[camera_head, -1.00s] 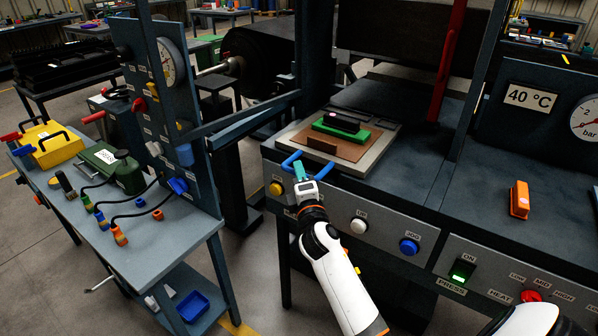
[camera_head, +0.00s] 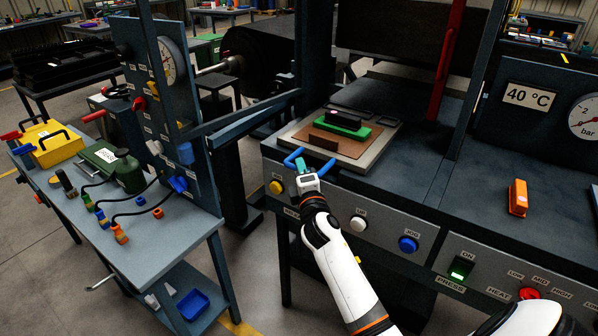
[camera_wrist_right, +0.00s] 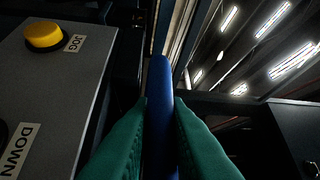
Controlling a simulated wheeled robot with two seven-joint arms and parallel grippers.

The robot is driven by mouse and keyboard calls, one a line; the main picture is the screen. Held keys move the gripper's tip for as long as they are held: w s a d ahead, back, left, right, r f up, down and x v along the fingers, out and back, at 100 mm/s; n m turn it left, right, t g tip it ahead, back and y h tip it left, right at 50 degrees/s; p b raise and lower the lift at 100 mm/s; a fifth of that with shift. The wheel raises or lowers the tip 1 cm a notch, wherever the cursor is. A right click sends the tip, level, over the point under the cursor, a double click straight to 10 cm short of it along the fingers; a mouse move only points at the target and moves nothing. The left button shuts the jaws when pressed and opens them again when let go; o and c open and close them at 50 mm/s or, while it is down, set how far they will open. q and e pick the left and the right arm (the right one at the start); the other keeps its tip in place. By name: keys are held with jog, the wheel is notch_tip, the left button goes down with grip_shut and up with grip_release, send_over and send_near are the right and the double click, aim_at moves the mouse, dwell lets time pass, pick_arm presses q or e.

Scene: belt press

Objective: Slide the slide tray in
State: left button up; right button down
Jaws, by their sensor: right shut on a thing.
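The slide tray (camera_head: 367,158) is a pale flat plate with a blue loop handle (camera_head: 334,170) at its front edge. It lies on the press bed under the raised dark upper part of the press, its front near the bed's front edge. On it lie a brown sheet (camera_head: 354,148), a green block (camera_head: 348,131) with a black piece on top, and a small brown block. My right gripper (camera_head: 301,166) is shut on the left part of the handle. In the right wrist view the green fingers (camera_wrist_right: 160,125) close on both sides of the blue bar (camera_wrist_right: 160,80). My left gripper is not in view.
The press front panel has a yellow button (camera_head: 276,187), a white button (camera_head: 358,224) and a blue button (camera_head: 408,244). A red lever (camera_head: 443,75) stands beside the press opening. An orange object (camera_head: 517,197) lies on the bench at right. A side table (camera_head: 150,255) stands at left.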

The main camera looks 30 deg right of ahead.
jog(key=d, duration=0.1)
jog(key=w+d, duration=0.1)
jog(key=d, duration=0.1)
jog(key=shift+w+d, duration=0.2)
jog(key=c, duration=1.4)
grip_release()
jog(key=shift+a, duration=0.1)
jog(key=shift+s, duration=0.1)
jog(key=b+v, duration=0.1)
jog(key=v, duration=1.1)
jog(key=shift+f, duration=0.1)
